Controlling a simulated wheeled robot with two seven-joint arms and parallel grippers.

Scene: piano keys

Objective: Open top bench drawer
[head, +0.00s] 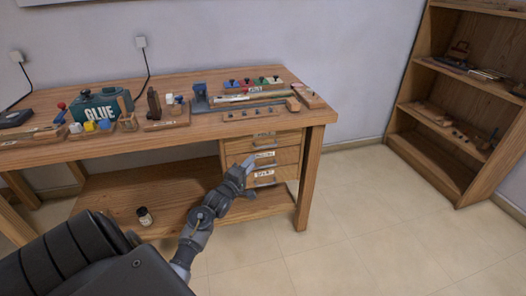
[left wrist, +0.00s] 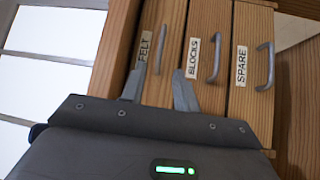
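The wooden bench holds a stack of three drawers under its right end. The top drawer (head: 238,146) looks shut and sits just under the bench top. In the left wrist view, turned sideways, the drawer labelled FELT (left wrist: 161,83) is leftmost, with BLOCKS (left wrist: 203,83) and SPARE (left wrist: 247,83) beside it. The grey FELT handle (left wrist: 161,48) shows ahead of and between my fingertips, apart from them. My left gripper (head: 251,176) is open and empty in front of the drawer stack; it also shows in the left wrist view (left wrist: 158,88). My right gripper is not in view.
The bench top (head: 180,140) carries a green GLUE box (head: 100,108), tools and small blocks. A small dark jar (head: 145,217) stands on the lower shelf. A bench leg (head: 308,180) stands right of the drawers. A wooden shelf unit (head: 445,120) is at right, with clear floor between.

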